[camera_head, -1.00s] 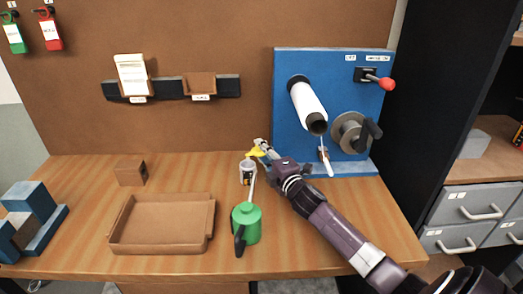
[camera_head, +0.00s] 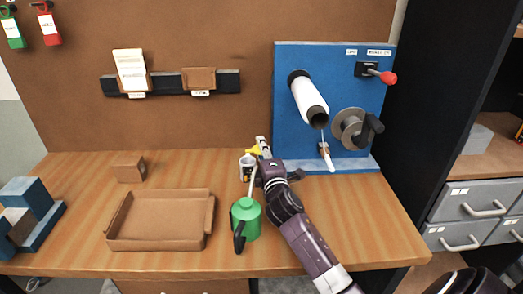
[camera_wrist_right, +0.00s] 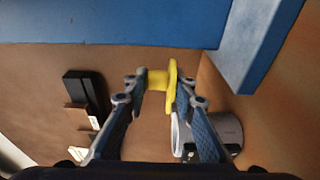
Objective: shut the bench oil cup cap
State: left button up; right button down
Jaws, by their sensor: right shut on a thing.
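The bench oil cup (camera_head: 247,168) is a small pale grey cup on the bench behind the green oil can. Its yellow cap (camera_head: 252,152) shows above the cup, raised off the mouth. In the right wrist view the yellow cap (camera_wrist_right: 172,85) has a flat disc and a short stub. My right gripper (camera_head: 262,147) is at the cap, its fingers (camera_wrist_right: 160,88) shut on the yellow piece. The grey cup body (camera_wrist_right: 226,130) and a white ring (camera_wrist_right: 177,135) show beside and behind the right-hand finger. The exact tilt of the cap is hard to tell. My left gripper is out of view.
A green oil can (camera_head: 246,219) stands in front of the cup, its spout rising close to it. A brown tray (camera_head: 160,246) lies to the left, with a wooden block (camera_head: 129,168) behind. A blue panel (camera_head: 345,65) with roller, crank and red-knobbed lever stands behind right.

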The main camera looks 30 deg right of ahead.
jog(key=shift+d+r, duration=0.1)
jog(key=shift+r, duration=0.45)
jog(key=c, duration=1.7)
grip_release()
jog(key=shift+w, duration=0.1)
jog(key=shift+f, duration=0.2)
jog(key=shift+f, duration=0.15)
jog(key=v, duration=1.1)
jog(key=shift+s+a, duration=0.2)
jog(key=shift+s, duration=0.35)
jog(key=shift+c, duration=0.6)
